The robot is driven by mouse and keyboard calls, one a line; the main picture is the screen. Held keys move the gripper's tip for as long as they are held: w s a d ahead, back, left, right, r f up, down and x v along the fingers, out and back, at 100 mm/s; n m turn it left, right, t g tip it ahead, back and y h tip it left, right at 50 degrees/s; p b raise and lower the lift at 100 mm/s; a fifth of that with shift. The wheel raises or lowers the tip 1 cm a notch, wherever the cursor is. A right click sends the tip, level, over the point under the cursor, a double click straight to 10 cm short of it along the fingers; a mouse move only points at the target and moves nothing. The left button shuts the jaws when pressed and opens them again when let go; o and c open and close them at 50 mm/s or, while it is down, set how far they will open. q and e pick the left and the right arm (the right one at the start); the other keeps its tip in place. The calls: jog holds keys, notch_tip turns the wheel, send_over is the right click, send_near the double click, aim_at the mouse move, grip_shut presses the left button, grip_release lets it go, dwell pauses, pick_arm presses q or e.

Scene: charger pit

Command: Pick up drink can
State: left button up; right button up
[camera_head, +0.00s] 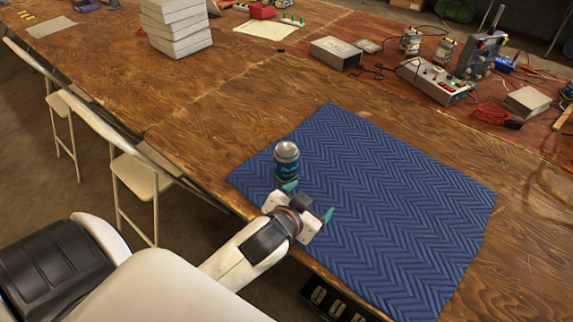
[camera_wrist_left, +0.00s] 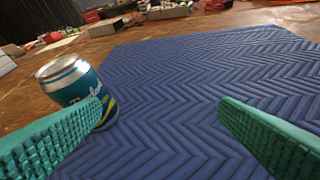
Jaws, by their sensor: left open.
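A drink can (camera_head: 286,163) with a teal label and silver top stands upright on the blue chevron mat (camera_head: 400,190), near its left corner. My left gripper (camera_head: 310,202) is open and empty, low over the mat's near edge, to the right of and nearer than the can. In the left wrist view the can (camera_wrist_left: 73,85) is at the left, partly hidden behind the left green finger. The space between the two fingers (camera_wrist_left: 160,130) shows only bare mat. My right gripper is in neither view.
The mat lies on a long wooden table (camera_head: 190,110). A stack of white boxes (camera_head: 176,25) stands at the back left. A control box (camera_head: 435,80), cables and other equipment lie at the back right. White folding chairs (camera_head: 140,180) stand along the left edge. The mat's middle is clear.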

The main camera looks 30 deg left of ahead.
pick_arm(q)
jog(key=w+d+r+m+t+h, duration=0.4)
jog(key=r, duration=0.4)
jog(key=w+d+r+m+t+h, duration=0.4)
jog(key=d+r+h, duration=0.1)
jog(key=r, duration=0.3)
jog(key=d+r+m+g+h, duration=0.3)
jog(key=d+m+h, duration=0.1)
jog(key=m+h, duration=0.15)
jog(key=m+g+y, duration=0.9)
jog(key=g+y, duration=0.5)
jog(key=g, duration=0.3)
send_over(286, 149)
notch_tip(286, 149, down, 10)
jog(key=shift+w+d+r, duration=0.1)
jog(key=shift+n, duration=0.25)
notch_tip(286, 149, down, 5)
jog(key=shift+f+p, duration=0.15)
jog(key=shift+p, duration=0.15)
jog(key=shift+a+f+p, duration=0.2)
jog(key=shift+f+p, duration=0.25)
jog(key=shift+f, duration=2.75)
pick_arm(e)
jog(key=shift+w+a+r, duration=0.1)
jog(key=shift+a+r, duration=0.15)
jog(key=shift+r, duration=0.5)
